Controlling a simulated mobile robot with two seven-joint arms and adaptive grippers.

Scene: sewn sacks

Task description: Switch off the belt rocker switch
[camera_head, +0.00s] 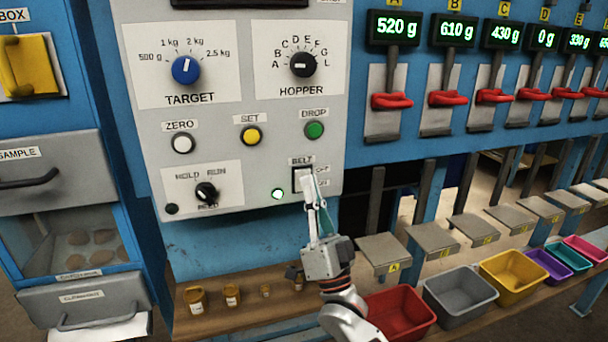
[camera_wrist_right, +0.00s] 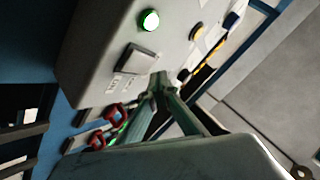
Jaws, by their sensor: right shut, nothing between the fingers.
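The belt rocker switch (camera_head: 297,175) is a dark rectangle under the BELT label, low on the right of the grey control panel. In the head view my right gripper (camera_head: 308,184) is at the switch and covers part of it. In the right wrist view the switch (camera_wrist_right: 134,58) shows beside the fingertips of my right gripper (camera_wrist_right: 160,80), with a small gap in the picture. The fingers are together and hold nothing. I cannot tell whether they touch the panel, or which way the rocker is tipped. The green lamp (camera_head: 278,194) left of the switch is lit. My left gripper is not in view.
The panel also has a ZERO button (camera_head: 183,143), SET button (camera_head: 250,136), DROP button (camera_head: 315,130) and the HOLD/RUN knob (camera_head: 206,193). Red-handled levers (camera_head: 391,101) stand to the right. Coloured bins, including a red bin (camera_head: 399,313), and small jars are below.

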